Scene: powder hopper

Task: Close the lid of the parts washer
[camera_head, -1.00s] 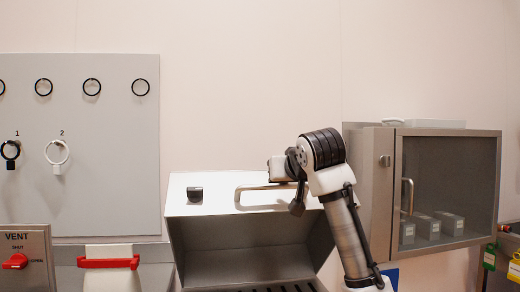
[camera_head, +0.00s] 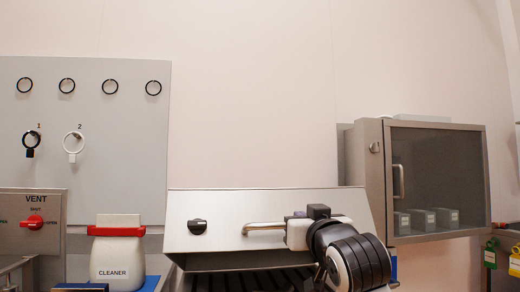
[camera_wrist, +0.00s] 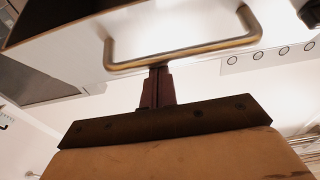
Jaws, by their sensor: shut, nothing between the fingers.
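The parts washer's lid (camera_head: 280,205) is a brushed metal panel with a bar handle (camera_head: 265,228) and a small black knob (camera_head: 197,227). It is partly lowered, with a dark gap (camera_head: 225,275) and slotted grate below it. My gripper (camera_wrist: 158,75) is shut and empty, its fingertips at the middle of the handle (camera_wrist: 185,55) in the wrist view. They look in contact with the bar or very close; I cannot tell which. In the head view, my wrist covers the handle's right end and hides the fingertips.
A white cleaner bottle (camera_head: 118,258) with a red band stands left of the washer. A vent panel (camera_head: 35,222) with a red knob is farther left, below a pegboard (camera_head: 110,140) with rings. A glass-door cabinet (camera_head: 435,180) stands close on the right.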

